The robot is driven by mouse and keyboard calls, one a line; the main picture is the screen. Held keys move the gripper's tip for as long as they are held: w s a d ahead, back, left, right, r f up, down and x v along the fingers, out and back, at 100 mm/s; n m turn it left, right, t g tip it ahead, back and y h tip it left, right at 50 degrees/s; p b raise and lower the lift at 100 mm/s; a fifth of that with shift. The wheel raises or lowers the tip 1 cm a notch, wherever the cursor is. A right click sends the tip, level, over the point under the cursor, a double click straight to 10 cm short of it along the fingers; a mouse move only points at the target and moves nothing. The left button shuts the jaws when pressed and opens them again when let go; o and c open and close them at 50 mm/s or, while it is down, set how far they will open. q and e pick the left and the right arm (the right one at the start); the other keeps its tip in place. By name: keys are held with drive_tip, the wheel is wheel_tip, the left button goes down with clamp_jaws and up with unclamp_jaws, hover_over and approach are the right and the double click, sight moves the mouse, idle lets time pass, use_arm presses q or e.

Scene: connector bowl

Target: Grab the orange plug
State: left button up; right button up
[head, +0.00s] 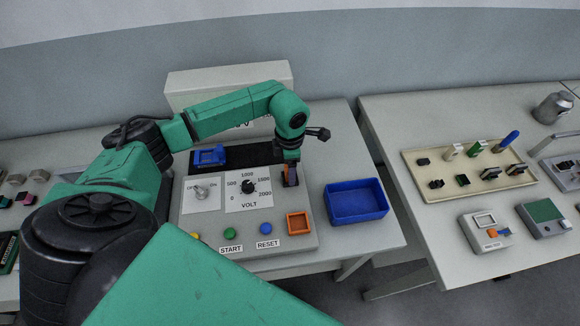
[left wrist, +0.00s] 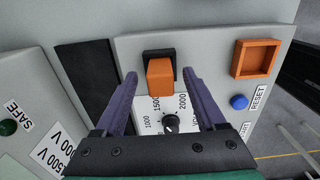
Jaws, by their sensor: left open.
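The orange plug (left wrist: 160,78) sits in a black holder on the sloped grey volt panel in the left wrist view. In the head view only a small orange part of it (head: 292,177) shows, mostly covered by my left gripper (head: 290,168). In the left wrist view, the two purple fingers of my left gripper (left wrist: 159,75) are open, one on each side of the plug. I see gaps beside the plug, and cannot tell how deep the fingertips reach. My right gripper is not in view.
An orange square frame (head: 299,223) and a blue reset button (head: 265,229) lie near on the panel. A volt dial (head: 248,187) is left of the plug. A blue bowl (head: 356,202) stands right. A second table holds a beige tray (head: 410,160) of connectors.

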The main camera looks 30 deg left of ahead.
use_arm(q)
drive_tip(key=shift+s+f, duration=0.1)
drive_tip(key=shift+f, duration=0.1)
drive_tip(key=shift+c, duration=1.2)
clamp_jaws()
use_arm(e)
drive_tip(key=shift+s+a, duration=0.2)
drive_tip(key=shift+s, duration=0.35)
use_arm(q)
drive_tip(key=shift+r, duration=0.15)
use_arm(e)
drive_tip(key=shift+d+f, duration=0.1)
